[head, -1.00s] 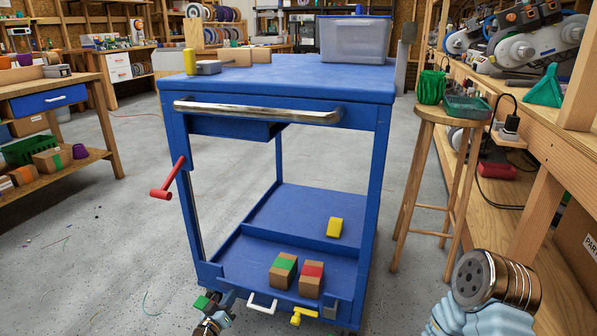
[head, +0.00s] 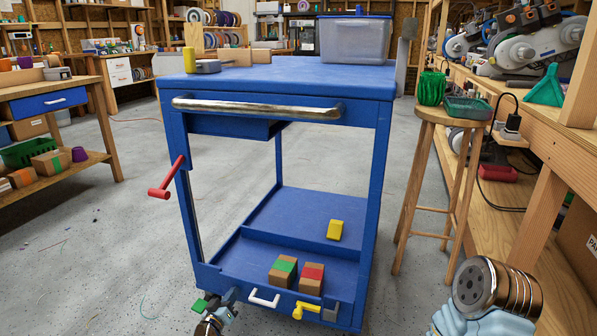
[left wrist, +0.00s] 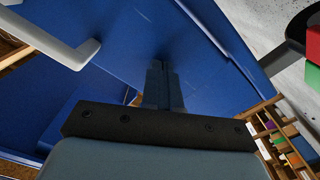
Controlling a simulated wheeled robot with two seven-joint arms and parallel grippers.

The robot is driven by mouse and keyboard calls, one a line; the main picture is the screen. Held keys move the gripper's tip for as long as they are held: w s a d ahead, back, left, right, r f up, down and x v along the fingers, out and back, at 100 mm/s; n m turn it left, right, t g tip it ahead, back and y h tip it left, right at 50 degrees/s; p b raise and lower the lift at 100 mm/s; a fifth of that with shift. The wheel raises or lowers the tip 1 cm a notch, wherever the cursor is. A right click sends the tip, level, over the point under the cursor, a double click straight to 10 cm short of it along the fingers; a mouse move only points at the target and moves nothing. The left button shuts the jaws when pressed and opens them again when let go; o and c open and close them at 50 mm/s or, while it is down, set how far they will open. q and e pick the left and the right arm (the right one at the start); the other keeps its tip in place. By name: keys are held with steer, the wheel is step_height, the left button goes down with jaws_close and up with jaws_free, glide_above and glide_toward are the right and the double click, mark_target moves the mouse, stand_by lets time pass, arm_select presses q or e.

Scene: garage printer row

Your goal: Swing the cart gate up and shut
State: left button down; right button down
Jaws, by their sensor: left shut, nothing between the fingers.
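The blue cart (head: 280,73) stands in the middle of the head view with its front opening uncovered. The gate is the low blue panel (head: 283,297) along the front of the cart's bottom shelf, tilted outward below the opening. It carries a white handle (head: 263,299) and a yellow latch (head: 305,310). My left gripper (head: 230,294) is at the gate's left end, shut and empty. In the left wrist view its fingers (left wrist: 158,75) are close to a blue surface, contact unclear, with the white handle (left wrist: 75,50) to the left.
Two banded boxes (head: 283,270) and a yellow block (head: 335,229) lie inside the cart's bottom. A red lever (head: 163,192) sticks out on the cart's left side. A wooden stool (head: 440,118) stands close right.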

arm_select(q)
steer(key=p+v, duration=0.2)
steer(key=v, duration=0.6)
stand_by(0.5)
steer(key=p+v, duration=0.1)
steer(key=v, duration=1.3)
steer(key=shift+w+r, duration=0.1)
